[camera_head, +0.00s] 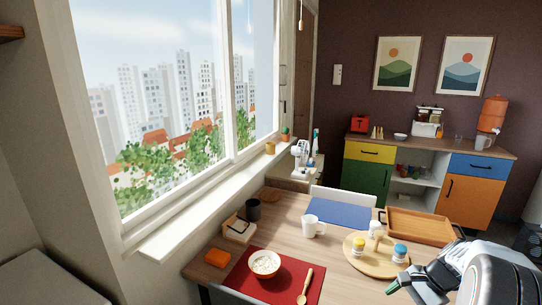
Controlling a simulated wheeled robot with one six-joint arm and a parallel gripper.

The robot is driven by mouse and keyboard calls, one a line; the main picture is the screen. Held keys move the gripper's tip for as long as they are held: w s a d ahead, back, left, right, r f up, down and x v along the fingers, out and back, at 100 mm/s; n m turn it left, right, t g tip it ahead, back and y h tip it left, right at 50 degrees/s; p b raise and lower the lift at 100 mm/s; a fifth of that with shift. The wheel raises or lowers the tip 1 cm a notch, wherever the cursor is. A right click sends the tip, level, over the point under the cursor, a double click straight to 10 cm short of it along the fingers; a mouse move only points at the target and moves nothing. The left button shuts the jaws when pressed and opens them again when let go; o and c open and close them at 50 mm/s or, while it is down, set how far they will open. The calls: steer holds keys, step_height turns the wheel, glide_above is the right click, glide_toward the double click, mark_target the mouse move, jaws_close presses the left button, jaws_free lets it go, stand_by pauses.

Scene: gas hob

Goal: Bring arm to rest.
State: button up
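My gripper (402,288) is at the lower right, above the near right part of the wooden table (283,212). My pale and dark arm fills the corner behind it. The fingers point left and are small in view, so I cannot tell whether they are open or shut. I see nothing clearly held in them. A round wooden board (372,268) with a yellow-topped jar (358,246) and a blue-topped jar (400,252) lies just beyond the gripper.
A wooden tray (420,240) lies close to my arm. A white mug (312,227), a dark cup (253,209), a bowl (265,263) and a wooden spoon (305,287) stand or lie left of it. A window sill (215,212) borders the left; cabinets (470,200) stand behind.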

steer(key=s+a+r+n+t+h+p, duration=0.1)
steer(key=s+a+r+n+h+p, duration=0.1)
steer(key=a+n, duration=0.5)
steer(key=s+a+r+n+t+h+p, duration=0.1)
steer(key=s+a+r+n+h+p, duration=0.1)
steer(key=s+a+r+n+h, duration=0.2)
steer(key=s+a+r+n, duration=0.2)
steer(key=s+a+r, duration=0.1)
steer(key=a+r, duration=0.1)
steer(key=shift+a+r+n+t, duration=0.15)
steer(key=shift+a+n+t, duration=0.2)
steer(key=shift+a, duration=0.3)
